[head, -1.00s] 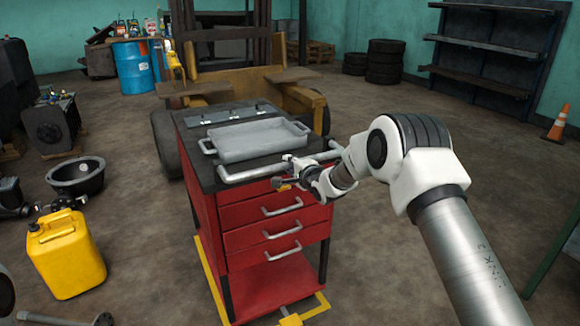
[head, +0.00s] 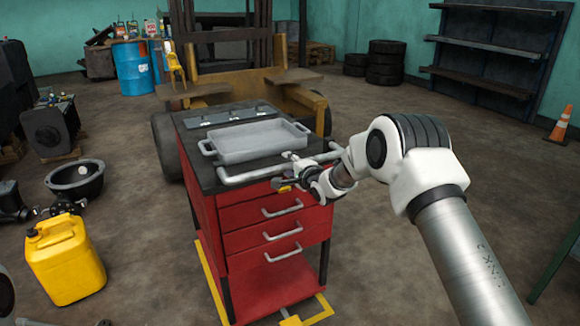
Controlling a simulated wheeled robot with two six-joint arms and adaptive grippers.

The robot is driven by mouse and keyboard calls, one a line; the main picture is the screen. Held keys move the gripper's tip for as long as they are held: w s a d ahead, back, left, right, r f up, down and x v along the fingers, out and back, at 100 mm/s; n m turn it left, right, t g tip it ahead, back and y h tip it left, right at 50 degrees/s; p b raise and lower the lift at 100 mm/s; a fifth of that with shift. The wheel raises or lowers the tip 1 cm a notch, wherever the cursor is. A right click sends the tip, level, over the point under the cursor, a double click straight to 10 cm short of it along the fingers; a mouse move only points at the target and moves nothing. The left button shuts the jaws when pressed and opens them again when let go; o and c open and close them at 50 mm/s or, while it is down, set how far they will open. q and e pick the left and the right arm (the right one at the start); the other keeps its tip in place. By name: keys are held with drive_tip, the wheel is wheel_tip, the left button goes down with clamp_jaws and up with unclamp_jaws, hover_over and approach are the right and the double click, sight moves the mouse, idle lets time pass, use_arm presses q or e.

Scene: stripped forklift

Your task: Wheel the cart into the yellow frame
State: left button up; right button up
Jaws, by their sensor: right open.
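The red cart (head: 275,220) stands in the middle of the head view, with drawers, a black top and a grey tray (head: 258,142) on it. Its silver push handle (head: 268,172) runs along the near top edge. My right gripper (head: 288,170) is open at the right part of this handle; whether the bar lies between the fingers is hard to tell. The yellow frame (head: 210,278) is marked on the floor; its left and near edges show around the cart's foot, and the cart hides the rest.
A yellow jerrycan (head: 65,262) and a black basin (head: 77,182) stand on the floor at left. The stripped forklift (head: 240,88) is close behind the cart. A blue drum (head: 132,68) stands farther back.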

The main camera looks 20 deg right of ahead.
drive_tip(key=a+v, duration=0.1)
drive_tip(key=v, duration=1.1)
drive_tip(key=shift+d, duration=0.5)
